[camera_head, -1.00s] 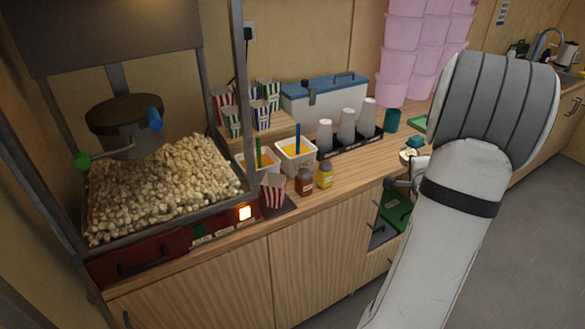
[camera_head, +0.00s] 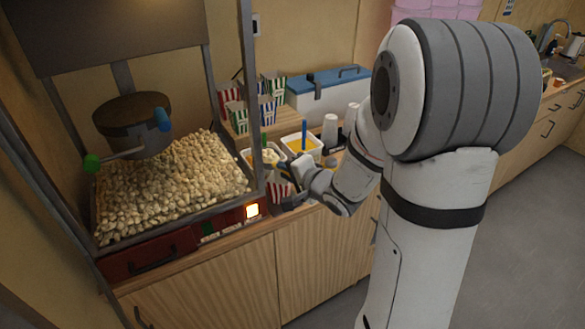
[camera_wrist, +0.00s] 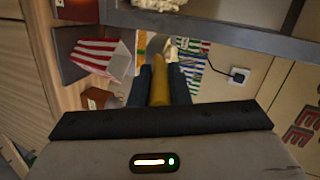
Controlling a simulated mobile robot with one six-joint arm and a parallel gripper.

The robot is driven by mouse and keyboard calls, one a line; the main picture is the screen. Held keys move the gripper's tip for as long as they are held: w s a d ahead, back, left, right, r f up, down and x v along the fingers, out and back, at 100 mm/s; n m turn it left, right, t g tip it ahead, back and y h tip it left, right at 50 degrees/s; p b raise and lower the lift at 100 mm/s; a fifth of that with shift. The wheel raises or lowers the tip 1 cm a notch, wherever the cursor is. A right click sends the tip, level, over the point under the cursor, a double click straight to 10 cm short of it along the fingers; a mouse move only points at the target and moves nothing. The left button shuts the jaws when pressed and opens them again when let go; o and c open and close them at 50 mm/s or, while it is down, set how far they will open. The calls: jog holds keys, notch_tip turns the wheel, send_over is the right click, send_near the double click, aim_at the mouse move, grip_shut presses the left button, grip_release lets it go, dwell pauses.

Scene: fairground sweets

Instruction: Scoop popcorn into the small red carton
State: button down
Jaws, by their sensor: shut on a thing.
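The small red carton (camera_head: 279,192) is red and white striped and stands on a dark mat at the counter's front edge, right of the popcorn machine. It also shows in the wrist view (camera_wrist: 97,50), at the left. My gripper (camera_head: 284,172) is just above and beside it, partly covering it in the head view. In the wrist view my gripper (camera_wrist: 160,88) is shut on a yellow handle, apparently the scoop's (camera_wrist: 160,82). The scoop's far end is small and pale, and I cannot tell what it holds. Popcorn (camera_head: 165,185) fills the machine tray at the left.
The machine's metal frame (camera_head: 250,100) and tray rim stand left of my gripper. White tubs (camera_head: 300,146), striped cartons (camera_head: 268,100) and a blue-lidded cooler (camera_head: 330,84) are behind. A brown bottle (camera_wrist: 97,98) is close to the carton.

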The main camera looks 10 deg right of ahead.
jog(key=w+d+f+m+t+y+p, duration=0.1)
jog(key=d+f+m+y+p, duration=0.3)
jog(key=m, duration=0.9)
jog(key=shift+w+d+f+t+y+p, duration=0.25)
jog(key=shift+d+f+t+y+p, duration=0.25)
jog(key=shift+y, duration=0.4)
jog(key=shift+a+f, duration=0.1)
jog(key=shift+a, duration=0.05)
dwell(0.5)
